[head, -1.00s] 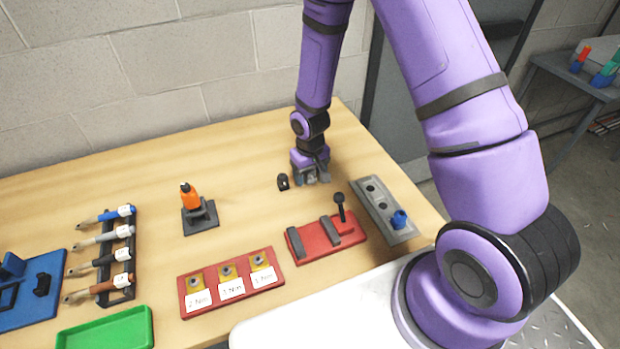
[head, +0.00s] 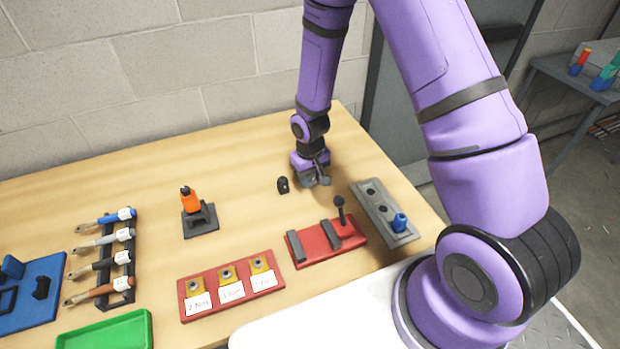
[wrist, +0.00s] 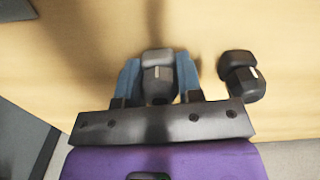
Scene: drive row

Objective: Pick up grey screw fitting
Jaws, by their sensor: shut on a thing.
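The grey screw fitting (wrist: 158,78) is between the two fingers of my gripper (wrist: 159,88) in the wrist view, with a finger against each side. My gripper is shut on it, low at the table top. In the head view my gripper (head: 313,181) is at the back right of the table, and the fitting is mostly hidden by it there. In the head view this black fitting (head: 283,184) is just left of my gripper.
A red fixture (head: 325,243) with a black lever and a grey block (head: 378,205) with a blue piece stand in front of my gripper. An orange driver in a stand (head: 192,212), a red tray (head: 190,311), a tool rack (head: 122,262) and a green tray (head: 75,340) are left.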

